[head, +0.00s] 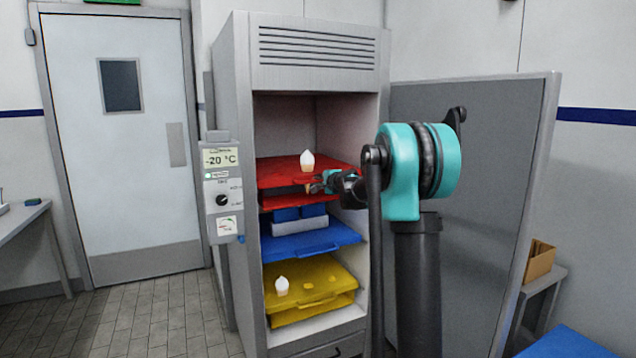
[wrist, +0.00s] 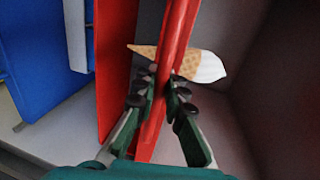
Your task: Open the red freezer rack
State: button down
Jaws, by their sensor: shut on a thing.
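The red rack (head: 285,171) is the top rack in the open freezer (head: 242,120). A white-topped ice cream cone (head: 307,160) stands upright in it near the front edge. My gripper (head: 318,184) is at the rack's front edge, right of its middle. In the wrist view the fingers (wrist: 161,92) are shut on a red bar at the front of the red rack (wrist: 178,42). The cone (wrist: 206,66) lies across this turned view, just beyond the fingertips and partly behind the bar. The rack's right side is partly hidden by my arm in the head view.
Below are a blue rack (head: 310,243) with blue and white boxes above it, and a yellow rack (head: 325,274) with another cone (head: 282,285). The freezer door (head: 480,170) stands open at the right, behind my arm. Floor (head: 160,320) is clear at the left.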

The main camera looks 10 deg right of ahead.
jog(key=f+v, duration=0.3)
jog(key=v, duration=1.1)
jog(key=s+f+v, duration=0.1)
jog(key=f+v, duration=0.2)
jog(key=v, duration=1.1)
jog(key=shift+s+d, duration=0.25)
jog(key=c, duration=1.6)
grip_release()
jog(key=shift+o, duration=0.2)
jog(key=v, duration=1.2)
jog(key=shift+f, duration=0.1)
